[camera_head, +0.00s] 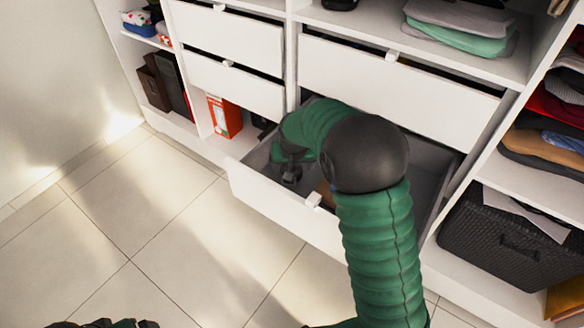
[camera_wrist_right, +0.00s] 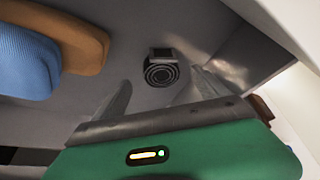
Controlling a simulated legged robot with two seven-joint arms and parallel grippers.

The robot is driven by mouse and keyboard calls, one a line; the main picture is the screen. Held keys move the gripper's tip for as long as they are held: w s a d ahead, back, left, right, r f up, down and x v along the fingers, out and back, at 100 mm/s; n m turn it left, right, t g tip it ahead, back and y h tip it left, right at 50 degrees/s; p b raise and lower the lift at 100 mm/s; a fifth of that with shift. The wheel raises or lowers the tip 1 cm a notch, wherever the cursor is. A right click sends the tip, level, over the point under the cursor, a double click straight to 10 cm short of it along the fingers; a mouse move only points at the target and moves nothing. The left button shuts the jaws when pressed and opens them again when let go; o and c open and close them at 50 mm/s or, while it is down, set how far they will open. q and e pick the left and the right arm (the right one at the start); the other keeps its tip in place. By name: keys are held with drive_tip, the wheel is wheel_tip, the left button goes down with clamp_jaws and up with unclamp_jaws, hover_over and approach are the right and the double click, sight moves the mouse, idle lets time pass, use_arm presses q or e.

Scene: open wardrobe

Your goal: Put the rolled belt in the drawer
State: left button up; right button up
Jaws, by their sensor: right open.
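The rolled belt (camera_wrist_right: 161,72) is a dark spiral coil with a buckle, on the grey surface inside the drawer in the right wrist view. My right gripper (camera_wrist_right: 160,98) is open, with a finger on each side of the belt's line and nothing visibly held. In the head view my right arm bends down into the open lower drawer (camera_head: 275,205), with the right gripper (camera_head: 288,172) inside it. The belt cannot be made out there, behind my arm. Dark and green parts at the bottom left edge may be my left gripper (camera_head: 105,323), mostly cut off.
A brown item (camera_wrist_right: 85,30) and a blue ribbed item (camera_wrist_right: 25,62) lie beside the belt. Closed-looking upper drawers (camera_head: 390,85) overhang the open one. The tiled floor is clear.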

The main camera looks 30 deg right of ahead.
drive_tip(key=p+v, duration=0.1)
drive_tip(key=v, duration=0.5)
idle(1.0)
